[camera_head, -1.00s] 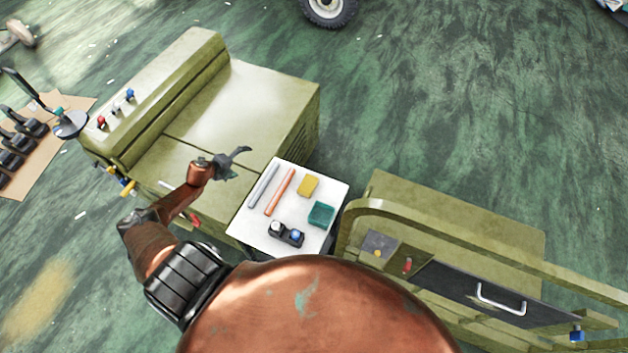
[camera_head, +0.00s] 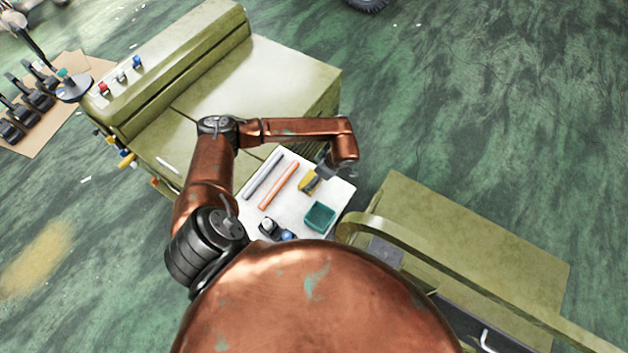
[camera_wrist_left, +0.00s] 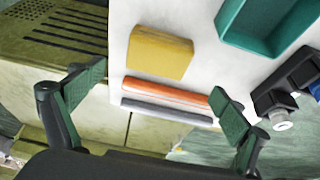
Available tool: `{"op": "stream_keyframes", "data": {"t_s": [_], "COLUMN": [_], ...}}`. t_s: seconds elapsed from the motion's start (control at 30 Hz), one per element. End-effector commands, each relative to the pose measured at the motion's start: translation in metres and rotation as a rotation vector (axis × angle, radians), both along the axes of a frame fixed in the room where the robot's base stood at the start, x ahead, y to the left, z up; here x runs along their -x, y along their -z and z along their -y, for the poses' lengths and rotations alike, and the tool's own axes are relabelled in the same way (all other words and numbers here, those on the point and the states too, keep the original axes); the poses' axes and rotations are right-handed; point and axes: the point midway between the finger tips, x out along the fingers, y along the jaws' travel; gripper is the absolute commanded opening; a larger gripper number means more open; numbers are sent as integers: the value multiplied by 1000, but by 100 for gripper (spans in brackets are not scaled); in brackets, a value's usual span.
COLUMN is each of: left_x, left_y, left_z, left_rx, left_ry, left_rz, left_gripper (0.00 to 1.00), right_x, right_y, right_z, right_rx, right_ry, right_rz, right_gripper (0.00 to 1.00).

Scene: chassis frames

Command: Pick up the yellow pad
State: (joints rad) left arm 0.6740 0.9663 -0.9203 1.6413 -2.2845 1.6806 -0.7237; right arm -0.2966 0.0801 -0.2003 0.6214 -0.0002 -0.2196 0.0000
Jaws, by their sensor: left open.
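The yellow pad (camera_head: 308,181) lies on the white tabletop (camera_head: 338,196), partly hidden by my left gripper (camera_head: 322,170) in the head view. In the left wrist view the whole yellow pad (camera_wrist_left: 159,53) shows as a rounded block lying flat. My left gripper (camera_wrist_left: 155,105) is open there, its two green-padded fingers spread wide. The pad shows beyond the fingertips and between their lines, not touched by them. My right gripper is in neither view.
An orange stick (camera_head: 279,186) and a grey stick (camera_head: 263,176) lie beside the pad. A teal tray (camera_head: 319,216) and a black device with knobs (camera_head: 276,231) share the tabletop. Green machines stand left (camera_head: 285,75) and right (camera_head: 480,235) of it.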

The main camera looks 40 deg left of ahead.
Motion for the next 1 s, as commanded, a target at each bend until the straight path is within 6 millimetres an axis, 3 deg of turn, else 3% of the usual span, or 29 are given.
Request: {"op": "stream_keyframes", "data": {"t_s": [0.6, 0.87, 1.0], "left_x": [-1, -1, 0], "left_y": [66, 68, 68], "left_z": [-25, -27, -27], "left_rx": [-1, -2, -2], "left_ry": [8, 7, 7], "left_rz": [0, 0, 0], "left_gripper": [93, 93, 84], "right_x": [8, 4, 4], "right_y": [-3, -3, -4], "right_z": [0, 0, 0], "right_rx": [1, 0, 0], "right_ry": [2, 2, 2], "right_rz": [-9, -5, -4], "right_gripper": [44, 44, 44]}}
